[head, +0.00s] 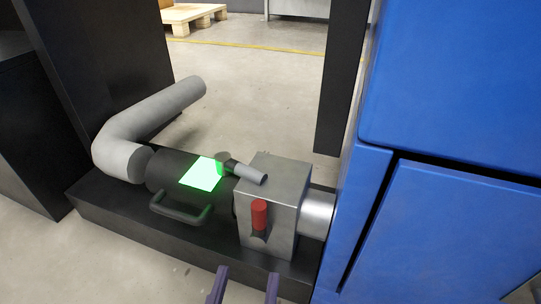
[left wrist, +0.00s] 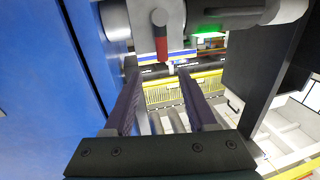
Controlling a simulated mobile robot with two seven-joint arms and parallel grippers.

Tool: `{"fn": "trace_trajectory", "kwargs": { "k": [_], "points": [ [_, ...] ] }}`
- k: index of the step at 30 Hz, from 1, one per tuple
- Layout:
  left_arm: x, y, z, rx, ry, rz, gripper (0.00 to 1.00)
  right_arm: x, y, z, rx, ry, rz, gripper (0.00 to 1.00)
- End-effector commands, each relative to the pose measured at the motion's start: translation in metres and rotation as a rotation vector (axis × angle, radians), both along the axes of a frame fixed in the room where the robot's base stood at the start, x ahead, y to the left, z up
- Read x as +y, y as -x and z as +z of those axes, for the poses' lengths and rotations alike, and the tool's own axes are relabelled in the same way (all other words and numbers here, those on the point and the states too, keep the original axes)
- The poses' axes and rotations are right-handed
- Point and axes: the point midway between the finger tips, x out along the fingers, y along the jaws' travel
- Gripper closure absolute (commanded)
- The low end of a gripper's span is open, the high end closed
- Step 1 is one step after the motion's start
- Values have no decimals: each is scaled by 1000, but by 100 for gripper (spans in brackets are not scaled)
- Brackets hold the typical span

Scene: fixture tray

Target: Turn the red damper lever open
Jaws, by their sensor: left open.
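The red damper lever (head: 260,213) stands upright on the front face of a grey metal box (head: 286,185), above a round grey hub (head: 258,241). In the left wrist view the red lever (left wrist: 161,48) hangs down from the hub (left wrist: 160,17) at the top, beyond my fingertips. My left gripper (head: 247,272) shows only its two purple fingertips at the bottom of the head view, in front of and below the lever. In the left wrist view my left gripper (left wrist: 157,73) is open, its fingers apart with nothing between them. I see no contact with the lever. My right gripper is not in view.
A black cylinder (head: 160,172) with a glowing green panel (head: 203,174) and a handle (head: 177,209) sits left of the box. A bent grey pipe (head: 125,140) stands further left. A blue cabinet (head: 460,80) closes off the right. A black base (head: 130,222) runs underneath.

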Motion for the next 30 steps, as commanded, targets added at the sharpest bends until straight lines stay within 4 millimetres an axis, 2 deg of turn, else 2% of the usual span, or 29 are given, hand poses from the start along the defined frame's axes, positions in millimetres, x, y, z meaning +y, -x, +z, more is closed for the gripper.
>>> {"fn": "trace_trajectory", "kwargs": {
  "k": [12,15,20,27,30],
  "points": [
    [-9,-72,-1,-5,4,0,43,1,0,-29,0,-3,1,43],
    [-10,-85,-1,-3,2,0,43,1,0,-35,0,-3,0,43],
    [-11,-94,1,-1,1,0,43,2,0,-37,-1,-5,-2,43],
    [-11,-95,2,0,1,-1,43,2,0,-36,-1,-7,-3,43],
    [-11,-95,2,0,1,-1,53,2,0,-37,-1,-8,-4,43]
  ]
}}
